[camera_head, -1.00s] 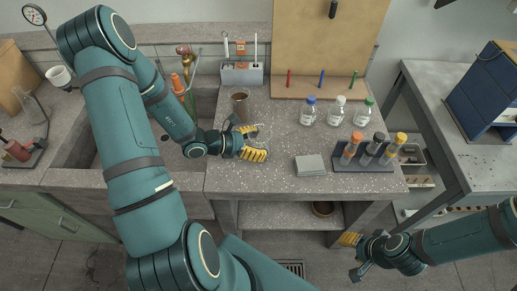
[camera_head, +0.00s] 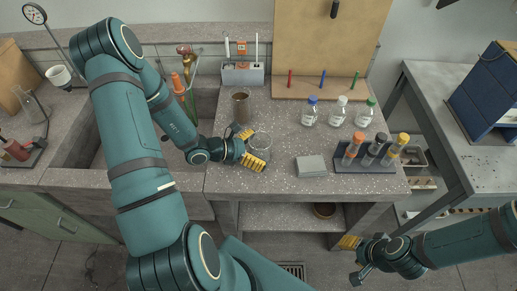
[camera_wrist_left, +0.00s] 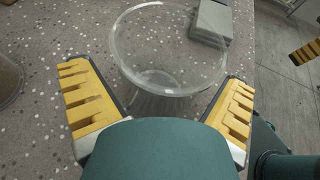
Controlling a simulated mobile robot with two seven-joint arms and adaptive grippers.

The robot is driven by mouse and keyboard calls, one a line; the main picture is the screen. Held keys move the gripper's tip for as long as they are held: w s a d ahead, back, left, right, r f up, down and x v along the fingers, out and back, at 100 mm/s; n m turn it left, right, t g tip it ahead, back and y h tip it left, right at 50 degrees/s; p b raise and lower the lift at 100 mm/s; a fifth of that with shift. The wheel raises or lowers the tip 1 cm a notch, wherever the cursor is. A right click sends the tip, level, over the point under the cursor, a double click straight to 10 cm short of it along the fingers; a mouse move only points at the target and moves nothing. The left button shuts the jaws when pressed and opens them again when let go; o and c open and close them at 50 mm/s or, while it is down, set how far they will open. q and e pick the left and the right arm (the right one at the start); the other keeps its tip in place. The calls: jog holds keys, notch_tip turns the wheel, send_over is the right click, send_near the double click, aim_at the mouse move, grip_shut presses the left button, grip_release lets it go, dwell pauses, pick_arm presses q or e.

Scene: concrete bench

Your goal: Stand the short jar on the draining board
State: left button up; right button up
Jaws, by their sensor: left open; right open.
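The short jar (camera_head: 262,141) is clear glass and stands on the speckled bench top, right at my left gripper (camera_head: 252,147). The left wrist view shows the jar's round, open rim (camera_wrist_left: 170,48) just ahead of the spread yellow fingers (camera_wrist_left: 158,82). The jar's lower part sits partly between the fingertips and is partly hidden by my gripper. My left gripper is open; I cannot tell whether a finger touches the glass. My right gripper (camera_head: 353,258) is open and empty, low in front of the bench. I cannot tell for sure which surface is the draining board.
A brown cup (camera_head: 241,107) stands behind the left gripper. A grey slab (camera_head: 311,166) lies to its right, beside a rack (camera_head: 364,168) of capped tubes. Several capped bottles (camera_head: 337,112) stand behind. The sink basin (camera_head: 90,140) is at left, under my left arm.

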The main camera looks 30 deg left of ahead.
pick_arm(q)
jog(key=shift+r, duration=0.25)
jog(key=p+v, duration=0.2)
jog(key=v, duration=1)
pick_arm(e)
jog(key=shift+w+r, duration=0.3)
jog(key=shift+r, duration=0.65)
pick_arm(q)
jog(key=shift+f, duration=0.1)
